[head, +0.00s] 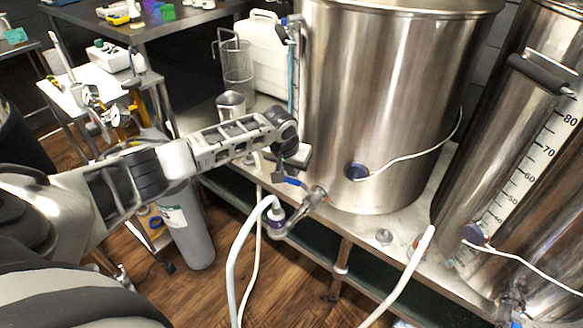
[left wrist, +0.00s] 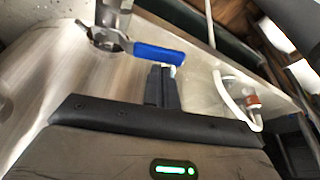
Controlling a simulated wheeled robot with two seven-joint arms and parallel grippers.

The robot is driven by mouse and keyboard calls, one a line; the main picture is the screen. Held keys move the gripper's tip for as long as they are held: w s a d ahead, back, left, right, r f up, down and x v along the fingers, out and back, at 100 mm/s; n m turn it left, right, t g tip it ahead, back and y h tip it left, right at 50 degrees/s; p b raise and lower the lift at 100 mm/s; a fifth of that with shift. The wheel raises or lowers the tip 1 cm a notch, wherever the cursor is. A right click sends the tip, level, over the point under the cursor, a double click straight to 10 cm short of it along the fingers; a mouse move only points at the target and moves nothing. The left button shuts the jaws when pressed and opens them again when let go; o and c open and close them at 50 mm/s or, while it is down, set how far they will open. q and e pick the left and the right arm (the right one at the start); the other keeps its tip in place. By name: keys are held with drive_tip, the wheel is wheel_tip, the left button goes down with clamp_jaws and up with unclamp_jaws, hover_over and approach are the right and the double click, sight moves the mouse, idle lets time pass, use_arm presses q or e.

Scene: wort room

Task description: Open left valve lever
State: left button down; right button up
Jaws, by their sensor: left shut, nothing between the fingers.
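The left valve lever has a blue handle (head: 291,181). It joins a metal valve (head: 317,196) low on the front of the big steel kettle (head: 390,90). In the left wrist view the blue handle (left wrist: 160,53) points right from the metal valve body (left wrist: 108,39). My left gripper (head: 279,178) is at the handle's free end in the head view. In the left wrist view its dark fingers (left wrist: 162,86) are together and empty, with their tips close beside the handle. I cannot tell whether they touch it. My right gripper is not in view.
A purple-ringed hose fitting (head: 277,214) with a white hose (head: 238,255) hangs below the valve. A second steel vessel (head: 535,130) with a scale stands at the right. A white jug (head: 268,55) stands behind my arm. A grey cylinder (head: 190,230) stands on the wooden floor.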

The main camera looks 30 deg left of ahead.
use_arm(q)
drive_tip(key=shift+s+r+n+p, duration=0.1)
drive_tip(key=shift+s+n+p, duration=0.25)
drive_tip(key=shift+p, duration=0.45)
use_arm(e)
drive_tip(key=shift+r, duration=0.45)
